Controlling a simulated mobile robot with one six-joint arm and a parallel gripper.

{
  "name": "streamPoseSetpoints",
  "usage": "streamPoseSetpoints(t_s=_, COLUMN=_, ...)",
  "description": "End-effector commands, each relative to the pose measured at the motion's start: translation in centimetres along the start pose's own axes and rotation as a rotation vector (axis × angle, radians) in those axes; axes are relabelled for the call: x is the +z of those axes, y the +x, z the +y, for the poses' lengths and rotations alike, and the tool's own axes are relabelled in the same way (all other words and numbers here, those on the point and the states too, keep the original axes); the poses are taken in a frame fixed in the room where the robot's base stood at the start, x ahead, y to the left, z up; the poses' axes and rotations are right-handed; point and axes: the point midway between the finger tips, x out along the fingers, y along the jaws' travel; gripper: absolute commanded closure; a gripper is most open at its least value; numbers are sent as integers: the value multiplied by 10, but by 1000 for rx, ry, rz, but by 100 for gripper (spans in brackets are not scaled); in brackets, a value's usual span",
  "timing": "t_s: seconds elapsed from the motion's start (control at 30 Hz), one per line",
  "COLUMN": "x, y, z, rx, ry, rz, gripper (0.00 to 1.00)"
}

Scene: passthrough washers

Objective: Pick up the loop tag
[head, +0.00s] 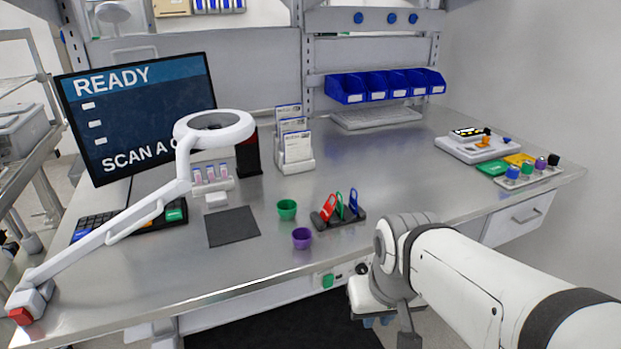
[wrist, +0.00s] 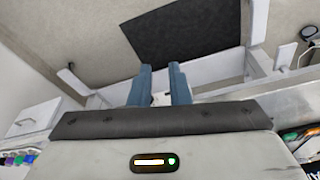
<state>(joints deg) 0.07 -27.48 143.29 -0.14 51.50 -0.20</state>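Red (head: 328,207), green (head: 340,206) and blue (head: 353,202) loop-shaped tags stand in a dark rack (head: 347,221) near the front edge of the bench. The red one leans. The frames do not show which of them is the loop tag of the task. My gripper's two blue fingers (wrist: 162,86) are apart with an empty gap between them in the wrist view. In the head view my gripper is low in front of the bench, to the right of and below the rack, mostly hidden by my arm. No tag is recognisable in the wrist view.
Left of the rack stand a green cup (head: 287,209) and a purple cup (head: 302,238). A dark mat (head: 232,226), a magnifier lamp (head: 214,128) and a monitor (head: 137,112) are further left. A card holder (head: 296,150) stands behind.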

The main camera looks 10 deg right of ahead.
Motion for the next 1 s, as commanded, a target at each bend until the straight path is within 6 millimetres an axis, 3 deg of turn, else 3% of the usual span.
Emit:
streamPoseSetpoints(t_s=0.33, x=-1, y=1, z=1, rx=2, ry=1, rz=5, gripper=84)
streamPoseSetpoints(t_s=0.47, x=-21, y=14, z=12, rx=26, ry=14, rz=63, gripper=84)
streamPoseSetpoints(t_s=0.57, x=-54, y=32, z=25, rx=61, ry=17, rz=168, gripper=84)
streamPoseSetpoints(t_s=0.8, x=-158, y=79, z=52, rx=112, ry=-25, rz=531, gripper=84)
streamPoseSetpoints(t_s=1.0, x=-227, y=108, z=56, rx=56, ry=-95, rz=838, gripper=84)
